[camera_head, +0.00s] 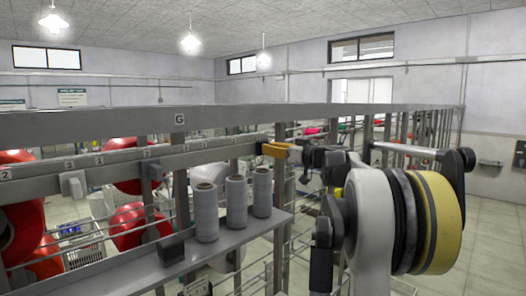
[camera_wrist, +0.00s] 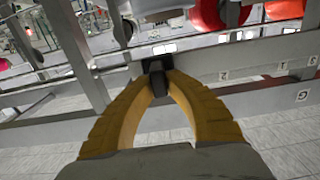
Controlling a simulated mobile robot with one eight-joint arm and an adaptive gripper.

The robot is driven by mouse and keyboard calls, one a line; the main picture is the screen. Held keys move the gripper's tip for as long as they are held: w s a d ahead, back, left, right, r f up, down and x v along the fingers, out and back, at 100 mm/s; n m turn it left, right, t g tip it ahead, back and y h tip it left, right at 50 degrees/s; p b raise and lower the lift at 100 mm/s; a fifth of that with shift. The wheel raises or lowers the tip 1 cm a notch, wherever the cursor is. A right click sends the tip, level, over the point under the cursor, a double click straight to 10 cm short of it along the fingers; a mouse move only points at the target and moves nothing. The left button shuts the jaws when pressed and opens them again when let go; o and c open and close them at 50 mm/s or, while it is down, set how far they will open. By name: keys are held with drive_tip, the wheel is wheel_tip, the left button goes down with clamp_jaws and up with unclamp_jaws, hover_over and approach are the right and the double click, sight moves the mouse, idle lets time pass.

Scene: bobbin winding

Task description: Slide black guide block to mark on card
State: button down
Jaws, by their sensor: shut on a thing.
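My gripper (camera_head: 267,149) is at the rail (camera_head: 215,150), to the right of its numbered tags in the head view. In the wrist view its yellow fingers (camera_wrist: 158,84) are closed around a small black block (camera_wrist: 158,66) at the rail. I take this as the guide block; the fingers hide its sides, and I cannot make it out in the head view. A small white patch (camera_wrist: 164,48) shows just beyond the block in the wrist view. It may be the card, but I cannot read a mark on it.
Three grey bobbins (camera_head: 236,202) stand on a shelf (camera_head: 205,256) below the rail, with a dark block (camera_head: 171,250) beside them. Red reels (camera_head: 128,226) are behind. Upright posts stand near my gripper.

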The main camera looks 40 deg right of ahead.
drive_tip(key=shift+d+r, duration=0.1)
drive_tip(key=c, duration=1.6)
unclamp_jaws()
drive_tip(key=shift+o, duration=1.1)
drive_tip(key=shift+d, duration=0.2)
drive_tip(key=shift+a, duration=0.1)
drive_tip(key=shift+s, duration=0.25)
drive_tip(key=s, duration=1.1)
drive_tip(key=shift+s+d, duration=0.25)
